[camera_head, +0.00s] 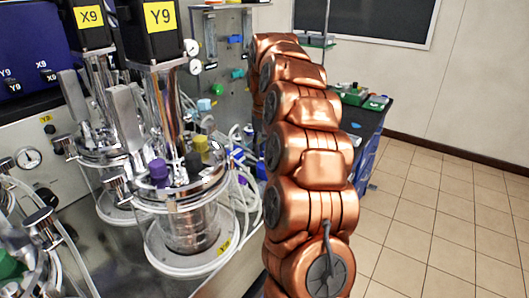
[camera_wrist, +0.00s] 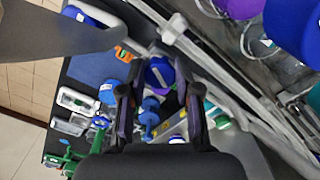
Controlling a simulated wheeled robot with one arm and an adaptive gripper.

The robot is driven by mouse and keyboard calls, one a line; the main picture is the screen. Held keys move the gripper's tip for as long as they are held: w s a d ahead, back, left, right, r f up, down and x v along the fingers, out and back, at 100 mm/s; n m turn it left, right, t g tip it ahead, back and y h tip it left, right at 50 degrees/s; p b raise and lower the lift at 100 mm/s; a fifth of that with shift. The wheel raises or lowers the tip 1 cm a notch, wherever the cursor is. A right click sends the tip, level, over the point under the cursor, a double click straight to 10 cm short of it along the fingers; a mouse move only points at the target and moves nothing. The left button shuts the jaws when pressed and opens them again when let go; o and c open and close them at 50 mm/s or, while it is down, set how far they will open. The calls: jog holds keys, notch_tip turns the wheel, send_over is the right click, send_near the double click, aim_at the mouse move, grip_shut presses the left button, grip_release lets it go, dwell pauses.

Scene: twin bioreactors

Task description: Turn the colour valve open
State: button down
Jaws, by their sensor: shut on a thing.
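In the wrist view my gripper (camera_wrist: 160,96) has its two dark fingers on either side of a blue knob (camera_wrist: 159,74) with a pale stripe. The knob sits between the fingertips, and I take it to be the colour valve. A smaller blue part (camera_wrist: 149,118) shows between the fingers, nearer the palm. In the head view my copper-coloured arm hides the gripper. Blue pieces (camera_head: 237,155) show just left of the arm there; I cannot tell whether one is the held knob.
Two glass vessels, Y9 (camera_head: 190,225) and X9 (camera_head: 113,205), stand left of my arm with tubing around them. A back panel (camera_head: 222,100) carries coloured valves. A dark bench (camera_head: 368,120) with green items is behind my arm. Tiled floor (camera_head: 440,215) at right is clear.

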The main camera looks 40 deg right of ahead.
jog(key=n, duration=0.5)
jog(key=shift+d+n, duration=0.15)
jog(key=shift+n, duration=0.15)
dwell(0.4)
jog(key=c, duration=0.8)
grip_release()
